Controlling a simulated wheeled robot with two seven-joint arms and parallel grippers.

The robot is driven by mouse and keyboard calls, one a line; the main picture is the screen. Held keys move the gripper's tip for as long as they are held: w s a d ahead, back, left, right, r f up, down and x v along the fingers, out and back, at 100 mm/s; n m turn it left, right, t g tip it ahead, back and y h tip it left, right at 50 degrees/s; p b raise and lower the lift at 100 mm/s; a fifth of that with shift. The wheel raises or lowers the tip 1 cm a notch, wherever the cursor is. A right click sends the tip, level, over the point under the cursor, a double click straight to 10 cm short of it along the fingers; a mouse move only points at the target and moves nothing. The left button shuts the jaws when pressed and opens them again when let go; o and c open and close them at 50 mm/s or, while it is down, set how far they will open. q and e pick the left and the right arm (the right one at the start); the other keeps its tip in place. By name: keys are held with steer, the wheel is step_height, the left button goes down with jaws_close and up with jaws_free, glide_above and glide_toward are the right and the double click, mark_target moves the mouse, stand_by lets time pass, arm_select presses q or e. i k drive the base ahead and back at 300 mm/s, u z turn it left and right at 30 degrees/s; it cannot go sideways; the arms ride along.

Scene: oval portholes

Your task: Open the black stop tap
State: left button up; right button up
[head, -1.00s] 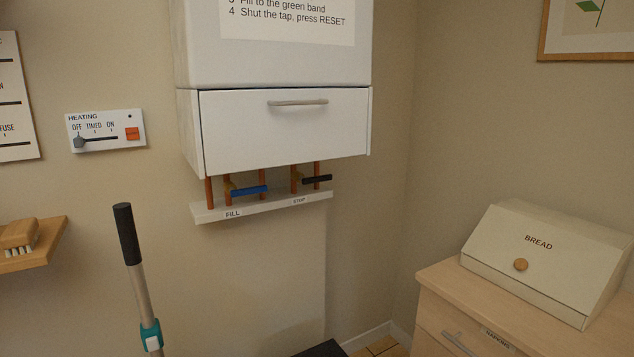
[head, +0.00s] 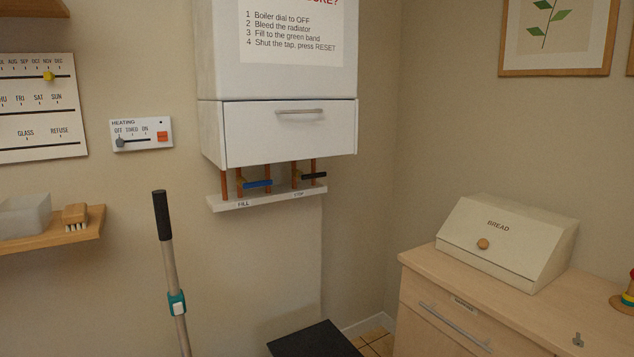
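The black stop tap (head: 314,176) is under the white boiler (head: 290,134) on the wall, at the right end of a small white ledge labelled FILL and STOP (head: 265,199). Its black lever lies roughly level, pointing right across a copper pipe. The blue fill tap (head: 257,184) is just left of it, its lever also roughly level. Neither of my grippers shows in the head view, so their state cannot be seen.
A broom-like handle (head: 166,255) stands upright in front of the wall at left. A dark flat-topped object (head: 313,340) is low below the boiler. A wooden cabinet (head: 420,262) with a bread box (head: 507,245) stands at right. A shelf (head: 50,238) juts out at left.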

mark_target(311, 176)
steer(key=u, duration=0.7)
steer(key=i, duration=1.7)
steer(key=z, duration=0.35)
